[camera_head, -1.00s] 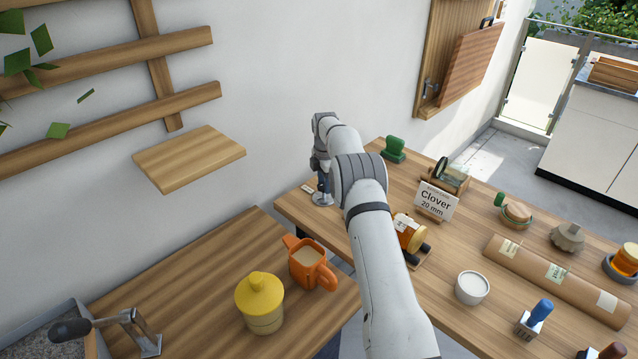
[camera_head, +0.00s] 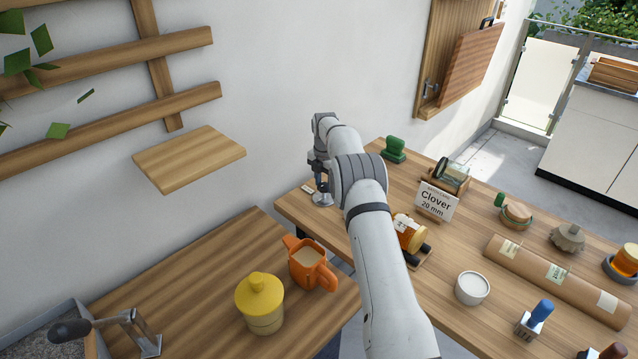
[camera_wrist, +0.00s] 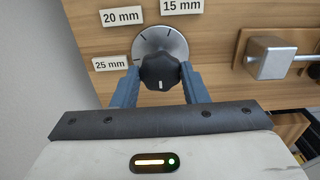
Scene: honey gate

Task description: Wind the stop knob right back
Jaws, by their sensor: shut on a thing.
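The stop knob (camera_wrist: 158,72) is black and lobed, on a round silver dial (camera_wrist: 170,42) with dark marks. A white line on the knob points to the bottom of the wrist view. Tags around the dial read 20 mm (camera_wrist: 122,16), 15 mm (camera_wrist: 181,6) and 25 mm (camera_wrist: 110,63). My gripper (camera_wrist: 160,78) is shut on the knob, one blue-grey finger at each side. In the head view my gripper (camera_head: 321,186) is over the silver dial (camera_head: 322,199) at the table's far left corner, and the knob is hard to make out there.
A metal block on a rod (camera_wrist: 267,58) is right of the dial. A card reading Clover 20 mm (camera_head: 436,202) and an amber jar (camera_head: 409,233) lie right of my arm. A green-topped object (camera_head: 394,149) stands behind. The wall is close at the left.

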